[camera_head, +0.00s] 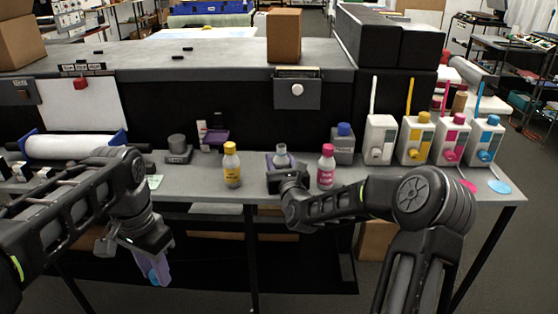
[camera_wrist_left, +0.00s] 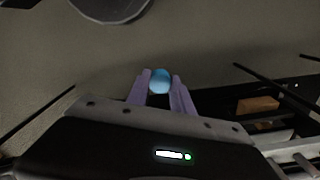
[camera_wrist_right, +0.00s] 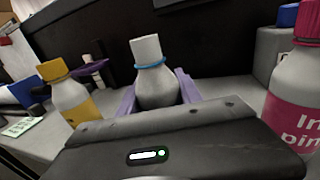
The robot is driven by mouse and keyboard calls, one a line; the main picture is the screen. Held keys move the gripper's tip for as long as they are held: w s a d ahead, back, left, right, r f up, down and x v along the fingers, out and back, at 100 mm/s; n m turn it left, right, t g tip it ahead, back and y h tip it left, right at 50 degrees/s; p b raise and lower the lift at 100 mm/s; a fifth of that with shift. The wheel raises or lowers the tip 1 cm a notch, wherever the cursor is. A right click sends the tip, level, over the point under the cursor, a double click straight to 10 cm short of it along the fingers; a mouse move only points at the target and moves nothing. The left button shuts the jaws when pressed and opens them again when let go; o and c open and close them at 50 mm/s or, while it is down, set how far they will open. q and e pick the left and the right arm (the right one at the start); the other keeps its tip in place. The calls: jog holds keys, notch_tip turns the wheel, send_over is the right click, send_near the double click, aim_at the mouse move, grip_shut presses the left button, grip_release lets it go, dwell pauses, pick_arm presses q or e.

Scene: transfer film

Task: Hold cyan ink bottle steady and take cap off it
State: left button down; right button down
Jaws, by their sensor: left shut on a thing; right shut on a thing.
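The cyan ink bottle (camera_wrist_right: 156,75) stands upright between the purple fingers of my right gripper (camera_wrist_right: 158,95), which is shut on its body. Its pale neck is bare, with a thin cyan ring around it. In the head view the bottle (camera_head: 281,158) is on the table, its lower part hidden by my right gripper (camera_head: 283,164). My left gripper (camera_wrist_left: 160,83) is shut on a round cyan cap (camera_wrist_left: 160,81), apart from the bottle. In the head view the left gripper (camera_head: 159,272) hangs low in front of the table edge; the cap hardly shows there.
A yellow bottle (camera_head: 231,167) stands left of the cyan bottle and a magenta bottle (camera_head: 326,168) close on its right. A grey container with a blue cap (camera_head: 343,145) is behind. Several white dispensers (camera_head: 416,139) line the right.

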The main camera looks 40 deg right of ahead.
jog(key=c, duration=0.8)
grip_release()
jog(key=shift+s, duration=0.1)
jog(key=v, duration=1.2)
